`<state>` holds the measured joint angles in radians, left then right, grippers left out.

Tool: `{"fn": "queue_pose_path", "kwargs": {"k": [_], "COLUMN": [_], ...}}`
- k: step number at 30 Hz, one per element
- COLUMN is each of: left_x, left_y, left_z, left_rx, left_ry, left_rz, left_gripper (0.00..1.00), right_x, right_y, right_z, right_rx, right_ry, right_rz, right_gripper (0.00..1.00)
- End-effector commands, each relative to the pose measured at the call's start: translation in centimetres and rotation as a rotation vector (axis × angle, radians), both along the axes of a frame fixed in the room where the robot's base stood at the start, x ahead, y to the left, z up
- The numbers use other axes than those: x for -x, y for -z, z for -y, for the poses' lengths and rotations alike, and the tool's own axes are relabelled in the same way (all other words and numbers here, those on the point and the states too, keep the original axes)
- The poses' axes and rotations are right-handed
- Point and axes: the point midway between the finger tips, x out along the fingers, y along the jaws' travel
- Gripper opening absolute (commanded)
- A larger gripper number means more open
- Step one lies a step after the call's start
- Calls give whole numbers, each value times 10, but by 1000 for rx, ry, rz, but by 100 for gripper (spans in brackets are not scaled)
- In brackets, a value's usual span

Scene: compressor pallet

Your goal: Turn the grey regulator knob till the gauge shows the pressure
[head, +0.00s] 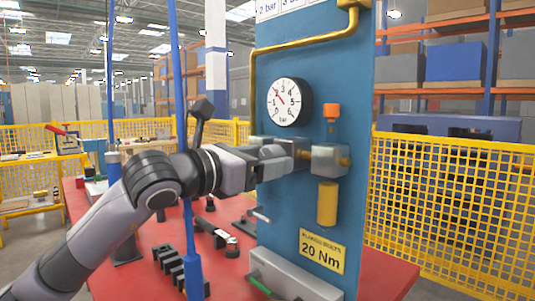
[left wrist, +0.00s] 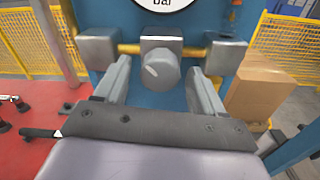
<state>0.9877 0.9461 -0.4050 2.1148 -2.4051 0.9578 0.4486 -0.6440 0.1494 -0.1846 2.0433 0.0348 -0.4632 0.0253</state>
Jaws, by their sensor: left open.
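The grey regulator knob (left wrist: 160,72) is round with a pale mark slanting across its face. It sits on a grey block in a brass pipe line. My left gripper (left wrist: 158,82) is open, with one finger on each side of the knob; I see gaps, so it is not clamped. In the head view my left gripper (head: 278,153) reaches the blue panel and hides the knob. The white gauge (head: 284,101) is above it, marked in bar; its red needle points up and left, around 2. In the wrist view only the gauge's lower edge (left wrist: 165,5) shows.
The blue panel (head: 268,208) stands on a red table (head: 385,268) with tools on it. An orange-capped valve (head: 331,111), a grey fitting (head: 330,160) and a yellow cylinder (head: 327,204) are right of my gripper. A blue post (head: 189,235) stands close by my arm.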

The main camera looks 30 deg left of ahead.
Motion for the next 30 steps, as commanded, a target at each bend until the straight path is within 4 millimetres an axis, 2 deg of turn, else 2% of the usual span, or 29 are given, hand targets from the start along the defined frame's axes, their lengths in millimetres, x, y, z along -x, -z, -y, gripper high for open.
{"fn": "queue_pose_path", "kwargs": {"k": [4,11,16,17,30], "left_x": [-8,-8,-8,-8,-8], "left_y": [0,0,0,1,2], "left_z": [3,3,3,3,3], "left_rx": [-1,-2,-2,-2,-80], "left_ry": [1,0,0,0,0], "left_rz": [0,1,1,1,29], "left_gripper": [69,69,17,14,14], "right_x": [-1,-4,-4,-4,-4], "right_y": [-3,-4,-4,-4,5], "right_z": [0,0,0,0,0], "right_rx": [-1,-1,-1,-1,0], "right_ry": [0,1,1,1,0], "right_rz": [3,10,10,10,10], "right_gripper": [43,43,43,43,43]}}
